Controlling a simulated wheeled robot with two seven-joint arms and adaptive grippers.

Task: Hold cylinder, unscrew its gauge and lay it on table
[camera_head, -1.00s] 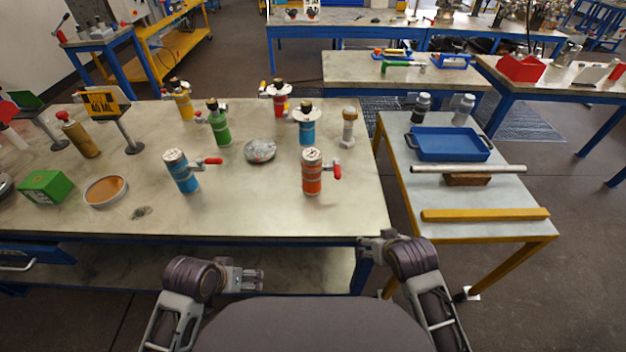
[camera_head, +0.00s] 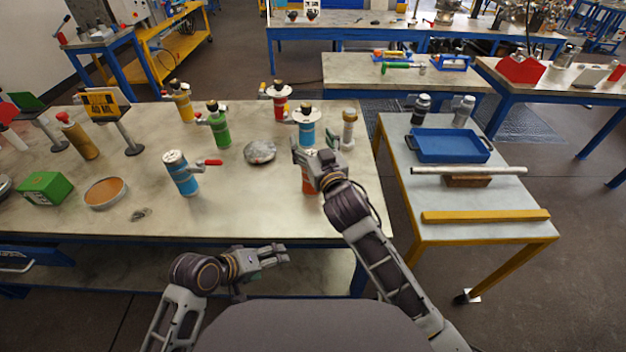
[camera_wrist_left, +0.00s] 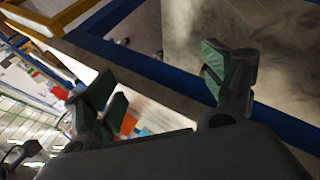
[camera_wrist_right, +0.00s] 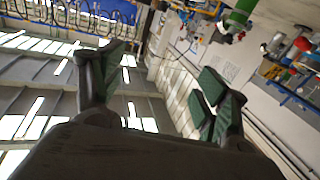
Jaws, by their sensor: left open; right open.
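Several small cylinders stand upright on the large table. An orange one (camera_head: 309,184) is at the front right, mostly hidden behind my right gripper (camera_head: 316,151). Behind are a green one (camera_head: 218,128), a yellow one (camera_head: 183,104), a red one (camera_head: 279,104) and a blue one with a pale disc on top (camera_head: 307,130). My right gripper is open at the orange cylinder; I cannot tell if they touch. My left gripper (camera_head: 282,254) is open and empty, below the table's front edge.
A green box (camera_head: 45,187) and an orange-filled dish (camera_head: 105,192) are at left. A side table at right holds a blue tray (camera_head: 450,144) and a yellow bar (camera_head: 485,215).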

